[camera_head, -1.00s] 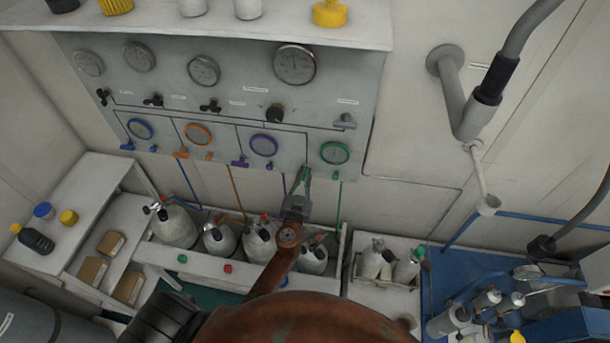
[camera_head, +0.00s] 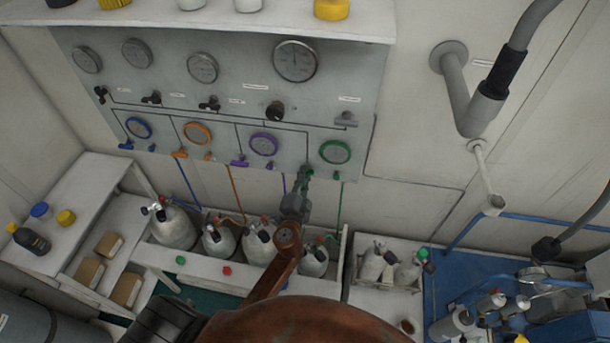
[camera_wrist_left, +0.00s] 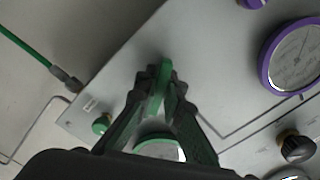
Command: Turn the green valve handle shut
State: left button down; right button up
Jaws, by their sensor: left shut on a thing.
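The green valve handle (camera_wrist_left: 165,78) sits low on the grey panel, near the green-rimmed gauge (camera_head: 335,152). My left gripper (camera_wrist_left: 158,88) is shut on this handle, with one finger on each side of it. In the head view the left gripper (camera_head: 304,178) reaches up to the panel's lower edge, just left of and below the green gauge, and mostly hides the handle. In the wrist view the gauge is partly hidden behind the fingers. My right gripper is not in view.
Purple (camera_head: 264,145), orange (camera_head: 197,133) and blue (camera_head: 138,128) gauges line the panel to the left, with coloured handles below. White cylinders (camera_head: 174,228) stand in a rack under the panel. A grey pipe (camera_head: 462,95) juts from the wall at right.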

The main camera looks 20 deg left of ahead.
pick_arm(q)
jog(key=m, duration=0.6)
jog(key=shift+p, duration=0.3)
jog(key=shift+m, duration=0.3)
jog(key=c, duration=2)
grip_release()
jog(key=shift+c, duration=0.2)
jog(key=shift+r, duration=0.1)
jog(key=v, duration=1.2)
